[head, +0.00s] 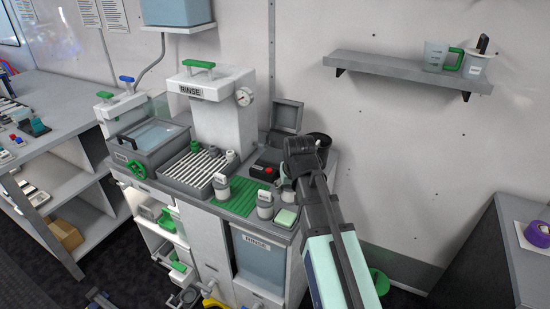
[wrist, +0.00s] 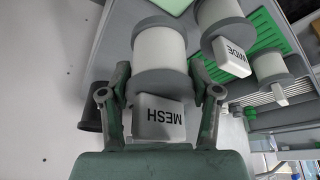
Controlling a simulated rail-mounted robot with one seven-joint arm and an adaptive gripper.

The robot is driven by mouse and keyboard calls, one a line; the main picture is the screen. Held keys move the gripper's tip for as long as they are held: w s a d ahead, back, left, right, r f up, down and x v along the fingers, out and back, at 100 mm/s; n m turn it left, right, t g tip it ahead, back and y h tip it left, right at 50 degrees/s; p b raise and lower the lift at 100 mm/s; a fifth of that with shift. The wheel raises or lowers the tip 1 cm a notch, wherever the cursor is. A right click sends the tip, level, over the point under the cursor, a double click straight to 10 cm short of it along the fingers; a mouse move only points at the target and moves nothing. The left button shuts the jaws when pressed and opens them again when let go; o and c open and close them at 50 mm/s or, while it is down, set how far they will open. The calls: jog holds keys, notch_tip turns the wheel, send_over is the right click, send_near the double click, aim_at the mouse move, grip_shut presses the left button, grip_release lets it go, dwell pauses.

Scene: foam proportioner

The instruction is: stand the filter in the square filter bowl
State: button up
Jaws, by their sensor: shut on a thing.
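A white filter (wrist: 160,48) with grey end rims and a tag reading MESH is between the two fingers of my gripper (wrist: 160,85) in the wrist view. The fingers are shut on it, one at each side near its tag. In the head view my gripper is mostly hidden behind my arm at the counter's right. A WIDE-tagged filter (wrist: 223,28) stands beside it; it also shows in the head view (head: 265,205). A third filter (wrist: 269,67) stands further off. A grey square housing with a raised lid (head: 286,117) is at the back; I cannot tell whether it is the filter bowl.
A green ribbed mat (head: 235,196) and a slatted drain rack (head: 192,170) lie left of my gripper. A pale green pad (head: 286,218) lies at the front edge. A black round container (head: 318,142) stands at the back right. The RINSE tower (head: 215,125) rises behind.

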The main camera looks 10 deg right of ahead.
jog(key=w+r+b, duration=0.1)
jog(key=w+r, duration=0.9)
jog(key=w, duration=0.4)
jog(key=w+r+b, duration=0.1)
jog(key=w+r, duration=0.8)
jog(key=w, duration=0.5)
jog(key=f+p, duration=0.1)
jog(key=f, duration=0.5)
jog(key=f+p, duration=0.1)
jog(key=f, duration=0.6)
jog(key=f+p, duration=0.1)
jog(key=f, duration=0.6)
jog(key=shift+s+d, duration=0.25)
jog(key=shift+s, duration=0.15)
jog(key=shift+f, duration=0.3)
jog(key=o, duration=0.9)
jog(key=shift+r, duration=0.15)
